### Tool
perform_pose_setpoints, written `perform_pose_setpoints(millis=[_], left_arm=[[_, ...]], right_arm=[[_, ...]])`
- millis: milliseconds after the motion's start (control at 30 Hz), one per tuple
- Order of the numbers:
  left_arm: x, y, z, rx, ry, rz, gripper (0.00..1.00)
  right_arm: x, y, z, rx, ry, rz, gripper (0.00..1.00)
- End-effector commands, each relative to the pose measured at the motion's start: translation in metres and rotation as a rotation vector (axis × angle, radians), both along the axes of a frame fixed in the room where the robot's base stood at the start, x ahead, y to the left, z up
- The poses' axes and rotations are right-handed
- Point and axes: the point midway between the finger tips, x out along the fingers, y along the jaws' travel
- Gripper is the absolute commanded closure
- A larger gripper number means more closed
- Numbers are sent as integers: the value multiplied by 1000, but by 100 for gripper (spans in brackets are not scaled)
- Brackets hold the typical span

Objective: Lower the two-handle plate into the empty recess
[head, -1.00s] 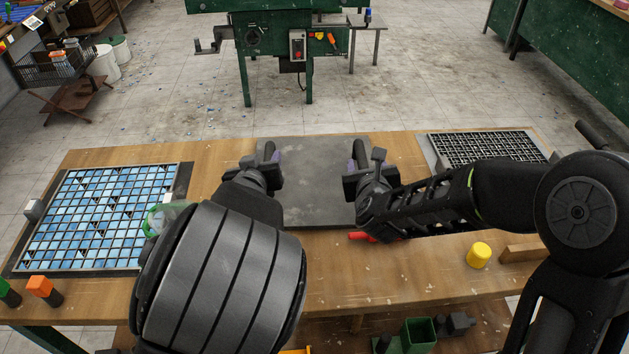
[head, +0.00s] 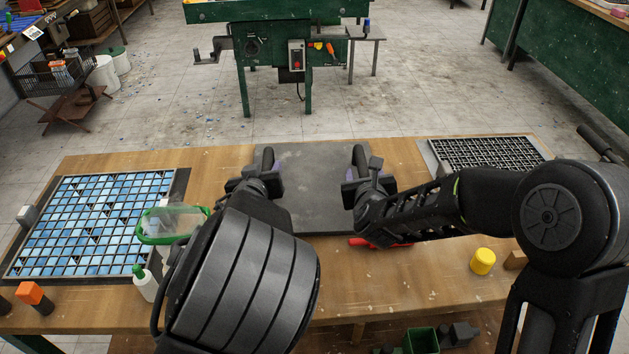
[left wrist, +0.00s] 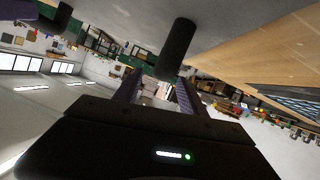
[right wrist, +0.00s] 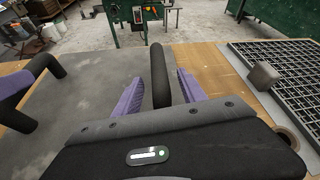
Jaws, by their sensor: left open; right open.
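The grey two-handle plate (head: 318,185) lies flat at the middle of the bench. Its dark upright bar handles stand near the left and right edges: the left handle (head: 267,158) and the right handle (head: 359,156). My left gripper (head: 262,178) is open at the left handle; in the left wrist view that handle (left wrist: 177,48) stands between the purple fingers. My right gripper (head: 359,178) is open at the right handle; in the right wrist view its fingers lie either side of that handle (right wrist: 160,78), with gaps. No empty recess can be made out; the plate's underside is hidden.
A blue tiled sheet (head: 95,225) in a dark frame lies left, a black grid (head: 488,153) right. A green-rimmed clear container (head: 172,226) and a white bottle (head: 146,284) stand near my left arm. A yellow cylinder (head: 482,262) and a red tool (head: 372,243) lie toward the front.

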Motion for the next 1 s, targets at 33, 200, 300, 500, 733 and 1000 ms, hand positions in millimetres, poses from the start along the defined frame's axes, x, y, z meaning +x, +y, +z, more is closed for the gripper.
perform_pose_setpoints(millis=[33, 200, 300, 500, 733, 1000], left_arm=[[7, 1, -3, 3, -1, 1, 51], [29, 0, -12, 3, 0, 1, 51], [39, -1, -15, 3, 0, 1, 51], [47, -2, -19, 0, 1, 0, 51], [47, -2, -19, -1, 1, 0, 52], [46, -2, -19, 0, 0, 0, 74]], right_arm=[[7, 0, -4, -1, 1, -1, 51], [30, -1, -13, -1, 1, -1, 51], [40, -2, -17, -1, 1, 0, 51], [49, -3, -20, 0, 0, -1, 51], [49, -2, -20, 0, 0, 0, 52], [48, -2, -20, 0, 0, 0, 74]])
